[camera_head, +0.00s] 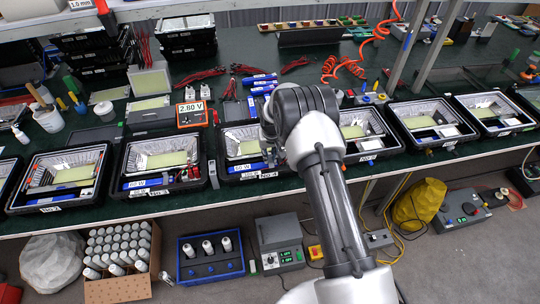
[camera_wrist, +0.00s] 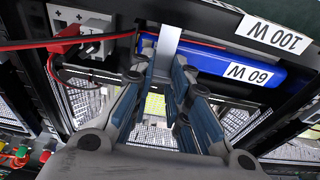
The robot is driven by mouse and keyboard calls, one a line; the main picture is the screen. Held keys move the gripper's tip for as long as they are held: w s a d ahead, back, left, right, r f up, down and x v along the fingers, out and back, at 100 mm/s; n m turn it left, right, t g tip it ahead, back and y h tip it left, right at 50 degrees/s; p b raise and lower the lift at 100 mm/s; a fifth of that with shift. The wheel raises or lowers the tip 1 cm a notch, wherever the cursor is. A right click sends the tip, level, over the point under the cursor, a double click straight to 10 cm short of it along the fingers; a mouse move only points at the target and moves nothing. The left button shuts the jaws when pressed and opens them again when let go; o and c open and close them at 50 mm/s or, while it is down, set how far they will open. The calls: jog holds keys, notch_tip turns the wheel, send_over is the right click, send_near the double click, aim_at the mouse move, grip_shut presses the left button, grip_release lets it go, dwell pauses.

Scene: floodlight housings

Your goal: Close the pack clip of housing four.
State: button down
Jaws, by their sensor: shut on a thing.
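Housing four (camera_head: 229,175) is the open black housing in the bench row, marked No.4 on its front rim in the head view. My wrist covers its right part there. In the wrist view a blue pack (camera_wrist: 215,62) marked 60 W lies along the housing's wall. My gripper (camera_wrist: 166,72) is shut on the clip. The fingers hide the clip's lower part, and I cannot tell whether it is latched. My fingertips are hidden in the head view.
Other open housings (camera_head: 160,160) stand close on both sides of housing four. In the wrist view, red and black leads run to a terminal block (camera_wrist: 88,42) left of the clip. A red-orange meter (camera_head: 192,114) stands behind. Loose blue packs (camera_head: 262,82) lie farther back.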

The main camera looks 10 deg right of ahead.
aim_at(271, 163)
jog(key=shift+f, duration=0.1)
jog(key=c, duration=1.5)
grip_release()
jog(key=r, duration=0.4)
jog(key=s+r, duration=0.1)
jog(key=r, duration=0.3)
jog(key=s+r, duration=0.1)
jog(key=r, duration=0.2)
jog(key=shift+r, duration=0.4)
jog(key=shift+r, duration=0.1)
